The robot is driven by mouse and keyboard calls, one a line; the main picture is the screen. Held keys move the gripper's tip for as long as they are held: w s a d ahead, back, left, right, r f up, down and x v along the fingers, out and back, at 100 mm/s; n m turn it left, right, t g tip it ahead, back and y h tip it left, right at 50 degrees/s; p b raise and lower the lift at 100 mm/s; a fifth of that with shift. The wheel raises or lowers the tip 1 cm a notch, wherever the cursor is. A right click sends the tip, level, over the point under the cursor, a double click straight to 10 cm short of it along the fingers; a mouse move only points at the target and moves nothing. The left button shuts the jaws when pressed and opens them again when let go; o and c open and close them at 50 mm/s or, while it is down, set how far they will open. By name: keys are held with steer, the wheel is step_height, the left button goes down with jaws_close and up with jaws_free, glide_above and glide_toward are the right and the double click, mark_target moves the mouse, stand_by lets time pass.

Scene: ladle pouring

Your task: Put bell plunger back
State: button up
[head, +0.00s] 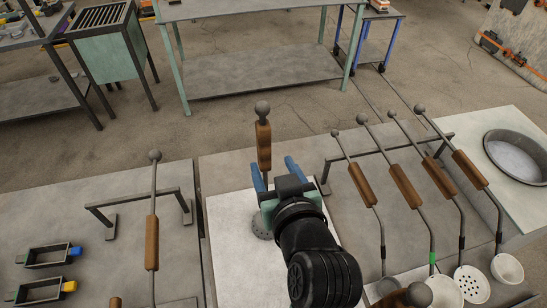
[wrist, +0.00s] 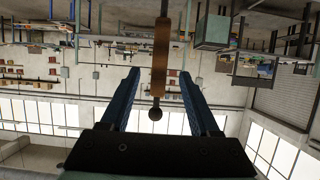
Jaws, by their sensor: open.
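A tool that looks like the bell plunger (head: 264,145) stands upright, with a ball top, a wooden handle and a perforated grey foot on a white board (head: 225,255). My gripper (head: 274,166) is open, its two blue fingers close to the plunger, on the near side in the head view. In the wrist view the plunger (wrist: 159,60) appears upside down, its handle and ball in line with the gap between the fingers. I see no finger contact on the handle. The gripper partly hides the plunger's foot in the head view.
A rack (head: 393,150) to the right holds several wooden-handled ladles and skimmers. A pot (head: 517,156) stands at far right. At left, another rack (head: 140,200) carries a wooden-handled tool (head: 152,243), near two small trays (head: 48,257).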

step_height(320, 180, up, 15)
steer(key=w+t, duration=0.3)
steer(key=t, duration=0.1)
steer(key=s+r+t+h, duration=0.1)
steer(key=s+r+t, duration=0.2)
steer(key=r, duration=0.6)
steer(key=s+a+r+m+t, duration=0.1)
steer(key=s+r+t, duration=0.2)
steer(key=r, duration=0.7)
steer(key=s+r+m+t+h, duration=0.1)
steer(key=s+r+t, duration=0.3)
steer(key=r, duration=0.6)
steer(key=shift+s+a+r+h, duration=0.2)
steer(key=shift+s+a+h, duration=0.1)
steer(key=shift+s, duration=0.2)
